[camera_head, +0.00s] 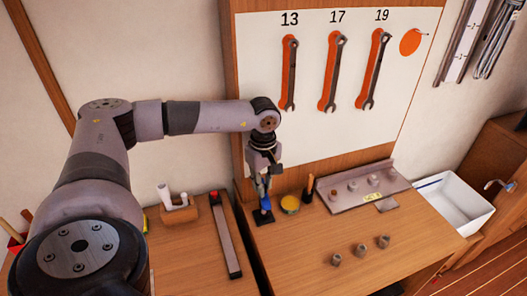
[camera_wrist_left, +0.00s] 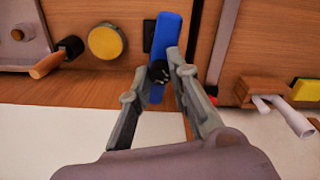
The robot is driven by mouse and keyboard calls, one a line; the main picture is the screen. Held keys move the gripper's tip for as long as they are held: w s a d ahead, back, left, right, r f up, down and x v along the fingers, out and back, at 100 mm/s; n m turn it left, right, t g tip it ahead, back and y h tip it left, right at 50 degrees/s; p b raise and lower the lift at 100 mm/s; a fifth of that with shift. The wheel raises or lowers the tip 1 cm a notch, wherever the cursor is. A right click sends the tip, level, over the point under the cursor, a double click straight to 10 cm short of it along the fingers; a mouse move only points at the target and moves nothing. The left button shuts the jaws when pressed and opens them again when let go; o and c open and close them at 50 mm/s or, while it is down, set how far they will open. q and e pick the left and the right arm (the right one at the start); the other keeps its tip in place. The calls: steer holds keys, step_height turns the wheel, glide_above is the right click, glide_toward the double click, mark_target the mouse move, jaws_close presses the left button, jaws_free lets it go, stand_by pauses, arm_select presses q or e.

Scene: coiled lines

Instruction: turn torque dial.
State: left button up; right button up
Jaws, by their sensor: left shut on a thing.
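The torque dial looks to be the small black knob (camera_wrist_left: 159,72) on a blue upright body (camera_wrist_left: 167,35) in the left wrist view. In the head view the blue body (camera_head: 265,204) stands on a black base (camera_head: 263,217) at the bench's left back corner. My left gripper (camera_head: 262,182) reaches down to it from above. In the left wrist view its fingertips (camera_wrist_left: 157,66) are closed on the black knob, one on each side. The knob is hidden by the gripper in the head view. My right gripper is not in view.
Wrenches (camera_head: 333,72) hang on the white board. The bench front is mostly clear.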

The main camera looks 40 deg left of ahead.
arm_select(q)
jaws_close()
steer(key=shift+f, duration=0.1)
steer(key=m+b, duration=0.3)
steer(key=shift+f, duration=0.2)
steer(key=shift+r+m+b, duration=0.25)
steer(key=shift+m+b, duration=0.4)
steer(key=shift+m, duration=0.35)
steer(key=o, duration=0.8)
jaws_free()
steer(key=shift+r, duration=0.1)
steer(key=shift+c, duration=0.2)
